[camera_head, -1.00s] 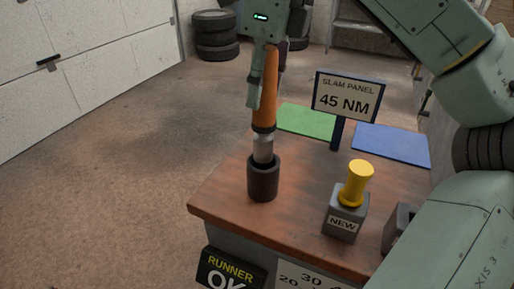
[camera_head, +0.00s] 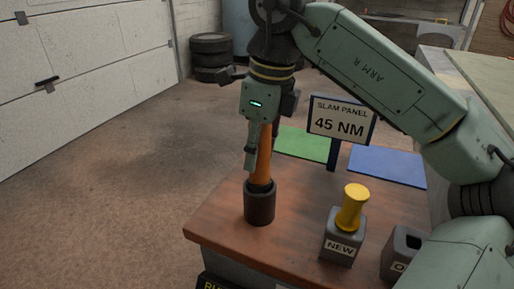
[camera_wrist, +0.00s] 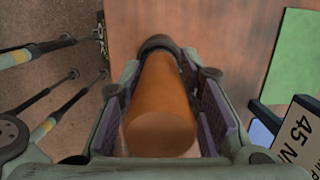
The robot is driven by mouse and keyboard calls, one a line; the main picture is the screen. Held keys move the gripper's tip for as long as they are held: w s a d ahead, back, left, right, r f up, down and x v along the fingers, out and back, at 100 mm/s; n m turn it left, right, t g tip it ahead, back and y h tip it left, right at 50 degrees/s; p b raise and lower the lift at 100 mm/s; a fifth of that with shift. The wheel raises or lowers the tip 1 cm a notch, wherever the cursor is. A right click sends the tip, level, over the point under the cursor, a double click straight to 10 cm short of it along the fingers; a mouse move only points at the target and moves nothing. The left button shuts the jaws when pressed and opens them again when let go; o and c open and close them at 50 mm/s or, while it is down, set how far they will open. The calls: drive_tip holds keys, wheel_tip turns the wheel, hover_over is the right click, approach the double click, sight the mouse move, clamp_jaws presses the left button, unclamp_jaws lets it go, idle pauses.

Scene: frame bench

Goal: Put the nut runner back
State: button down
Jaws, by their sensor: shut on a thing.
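The nut runner (camera_head: 263,165) has an orange handle and stands nearly upright, its lower end inside the dark round holder (camera_head: 260,204) on the bench (camera_head: 220,213). My gripper (camera_head: 255,148) is shut around the upper handle in the head view. In the wrist view, the orange handle (camera_wrist: 161,110) lies between the two purple finger pads of my gripper (camera_wrist: 163,115), and the dark rim of the holder (camera_wrist: 158,44) shows beyond it. The runner's metal lower part is hidden inside the holder.
A yellow knobbed piece (camera_head: 351,208) sits in the grey block marked NEW (camera_head: 341,246), right of the holder. Another grey block (camera_head: 402,252) is farther right. The 45 NM sign (camera_head: 340,121), a green mat (camera_head: 303,144) and a blue mat (camera_head: 387,166) are behind.

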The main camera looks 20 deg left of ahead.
drive_tip(key=c, duration=1.2)
unclamp_jaws()
drive_tip(key=r, duration=0.4)
drive_tip(key=d+r, duration=0.1)
drive_tip(key=r, duration=0.7)
drive_tip(key=shift+d+r+p, duration=0.1)
drive_tip(key=shift+d+p, duration=0.3)
drive_tip(key=shift+s, duration=0.1)
